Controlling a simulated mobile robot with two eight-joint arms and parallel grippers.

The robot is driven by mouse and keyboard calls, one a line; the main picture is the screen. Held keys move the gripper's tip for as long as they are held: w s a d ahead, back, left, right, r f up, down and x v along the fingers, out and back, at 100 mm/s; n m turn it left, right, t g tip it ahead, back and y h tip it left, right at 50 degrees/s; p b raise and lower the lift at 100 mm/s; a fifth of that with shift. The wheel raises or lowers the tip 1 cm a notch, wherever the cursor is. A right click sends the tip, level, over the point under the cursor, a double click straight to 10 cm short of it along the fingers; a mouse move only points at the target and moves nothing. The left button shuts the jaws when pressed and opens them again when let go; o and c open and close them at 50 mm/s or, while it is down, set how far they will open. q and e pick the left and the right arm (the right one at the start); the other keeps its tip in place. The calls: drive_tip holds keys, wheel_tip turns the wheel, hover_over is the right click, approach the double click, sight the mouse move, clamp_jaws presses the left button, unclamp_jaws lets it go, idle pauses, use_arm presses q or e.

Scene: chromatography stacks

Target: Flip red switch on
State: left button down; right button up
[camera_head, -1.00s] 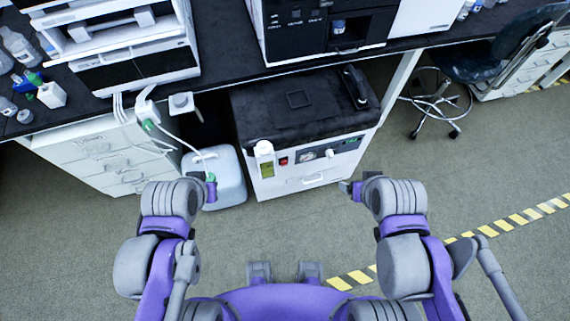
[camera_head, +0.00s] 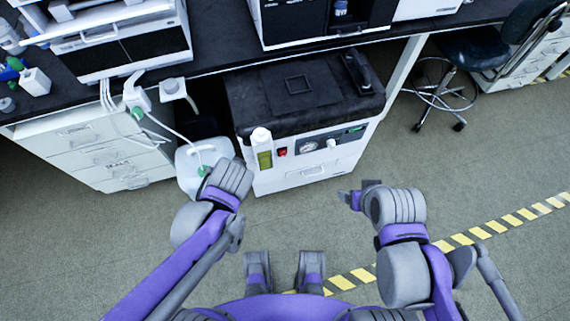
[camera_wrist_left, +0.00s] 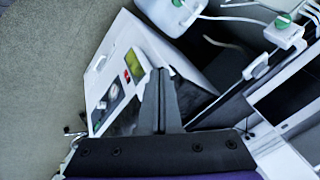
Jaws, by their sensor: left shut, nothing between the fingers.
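The red switch (camera_head: 282,152) is a small red part on the front panel of a white machine with a black top (camera_head: 300,92), which stands under the bench.
A white jug (camera_head: 190,165) with a green cap and tubing stands left of the machine. A white drawer cabinet (camera_head: 95,160) is farther left. A dark stool (camera_head: 490,45) is at the right. The floor in front is clear, with yellow striped tape (camera_head: 490,225).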

sight(283, 156)
use_arm(q)
drive_tip(key=w+d+f+m+t+b, duration=0.2)
drive_tip(key=d+f+m+b, duration=0.2)
drive_tip(key=d+f, duration=0.4)
drive_tip(key=w+d+f+m+t+b, duration=0.2)
drive_tip(key=d+f+m+b, duration=0.3)
drive_tip(key=f, duration=0.8)
drive_tip(key=d+t+b, duration=0.1)
drive_tip(key=d+b, duration=0.1)
drive_tip(key=d, duration=0.2)
drive_tip(key=shift+w+f+y, duration=0.25)
drive_tip(key=shift+y, duration=0.15)
use_arm(e)
wheel_tip(283, 156, down, 14)
drive_tip(key=shift+g, duration=0.3)
use_arm(q)
drive_tip(key=shift+w+f, duration=0.1)
use_arm(e)
drive_tip(key=shift+w, duration=0.1)
